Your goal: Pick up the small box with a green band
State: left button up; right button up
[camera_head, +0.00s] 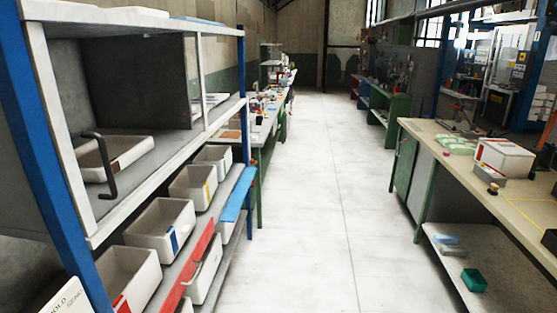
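I cannot make out a small box with a green band in the head view. A white box (504,157) with a red marking stands on the workbench at the right. Pale green flat pieces (458,142) lie on the same bench, behind and left of that box; they are too small to tell what they are. Neither of my grippers is in view.
A blue-posted rack (165,196) with several white bins fills the left. The right workbench (432,133) has a lower shelf (455,272) bearing a green bin (474,280). A clear floor aisle (320,200) runs between, with more benches farther back.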

aim_at(220, 155)
jog(key=i+z, duration=0.1)
jog(key=i, duration=2.1)
